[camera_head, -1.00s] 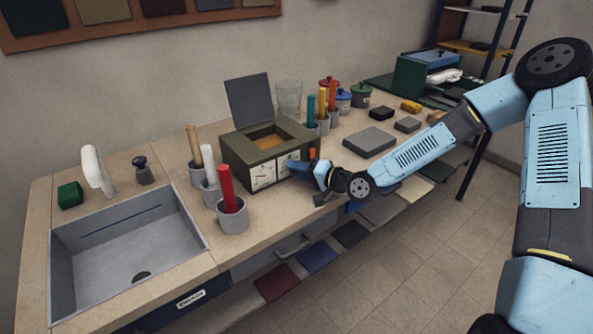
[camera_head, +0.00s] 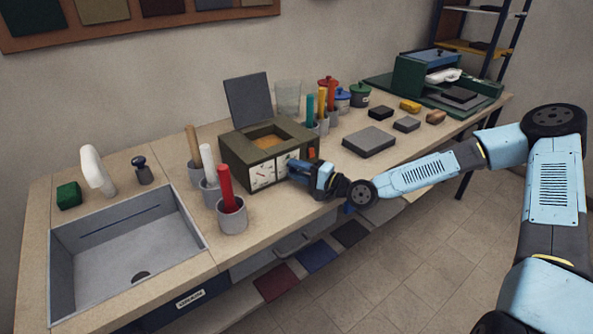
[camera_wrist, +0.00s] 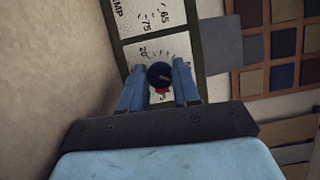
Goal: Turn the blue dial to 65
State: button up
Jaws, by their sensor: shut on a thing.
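A dark olive box (camera_head: 238,161) with an open grey lid stands on the bench. Its front carries two white panels with printed scales, the left one (camera_head: 263,176) clear of my gripper. My gripper (camera_head: 294,168) is at the right panel. A small red mark (camera_wrist: 162,91) shows at the dial's edge. Around it are tick marks and a 20; other figures are partly hidden. The neighbouring panel (camera_wrist: 140,17) shows 65 and 75.
Cups with red (camera_head: 227,185), white and wooden rods stand left of the box, near the sink (camera_head: 130,250). Cups with coloured rods, jars (camera_head: 360,96) and a grey block (camera_head: 369,141) stand behind and to the right. The floor in front is free.

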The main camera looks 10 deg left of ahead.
jog(key=shift+w+d+f, duration=0.1)
jog(key=shift+f, duration=0.15)
jog(key=o, duration=1.1)
jog(key=shift+r, duration=0.1)
jog(key=shift+c, duration=0.2)
jog(key=v, duration=1.3)
jog(key=shift+d, duration=0.3)
